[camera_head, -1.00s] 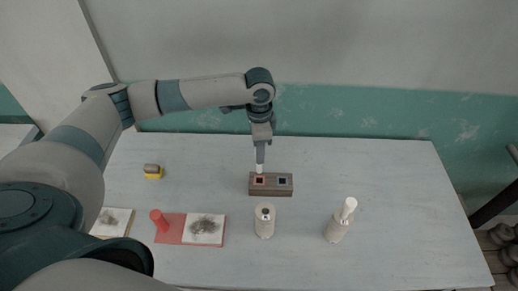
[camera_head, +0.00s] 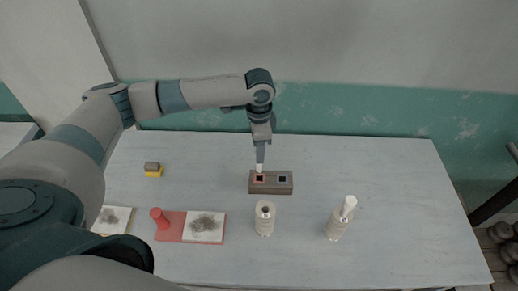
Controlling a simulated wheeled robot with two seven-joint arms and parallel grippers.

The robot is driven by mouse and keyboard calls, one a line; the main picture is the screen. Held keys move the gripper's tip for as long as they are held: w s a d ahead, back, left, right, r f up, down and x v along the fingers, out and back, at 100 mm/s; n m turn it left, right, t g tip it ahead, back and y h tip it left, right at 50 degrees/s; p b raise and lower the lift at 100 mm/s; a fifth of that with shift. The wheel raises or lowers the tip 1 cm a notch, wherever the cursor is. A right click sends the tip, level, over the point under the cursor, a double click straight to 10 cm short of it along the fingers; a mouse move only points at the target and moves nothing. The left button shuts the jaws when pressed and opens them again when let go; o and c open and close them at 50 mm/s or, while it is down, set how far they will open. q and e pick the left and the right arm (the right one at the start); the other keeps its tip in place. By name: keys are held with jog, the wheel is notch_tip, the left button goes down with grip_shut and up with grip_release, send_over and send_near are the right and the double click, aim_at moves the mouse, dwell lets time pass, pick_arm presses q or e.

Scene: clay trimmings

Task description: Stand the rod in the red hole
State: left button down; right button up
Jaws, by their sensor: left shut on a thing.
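A brown block (camera_head: 271,188) stands near the middle of the table, with a red-rimmed square hole (camera_head: 259,179) on its left and a blue-rimmed one (camera_head: 282,180) on its right. My left gripper (camera_head: 260,160) points down above the red hole. It is shut on a pale rod (camera_head: 259,168), whose lower end shows below the fingers, upright, at the back edge of the red hole. I cannot tell whether its tip is inside the hole. My right gripper is not in view.
In front of the block stand an open-topped pale bottle (camera_head: 265,219) and a white-topped bottle (camera_head: 341,218). A red mat (camera_head: 170,232) bears a red cylinder (camera_head: 159,218) and a smudged white card (camera_head: 205,236). A yellow-based block (camera_head: 153,170) lies left. The table's right side is clear.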

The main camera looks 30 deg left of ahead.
aim_at(259, 166)
pick_arm(q)
jog(key=shift+f+b, duration=1.1)
jog(key=shift+f, duration=3.55)
jog(key=c, duration=1.4)
grip_release()
jog(key=shift+r, duration=0.1)
jog(key=shift+r+b, duration=0.3)
jog(key=shift+r, duration=0.25)
notch_tip(259, 166, up, 15)
jog(key=b, duration=0.3)
jog(key=shift+f+b, duration=0.2)
jog(key=shift+b, duration=0.15)
jog(key=shift+r, duration=0.75)
jog(key=shift+s+d+f, duration=0.1)
jog(key=shift+f, duration=0.05)
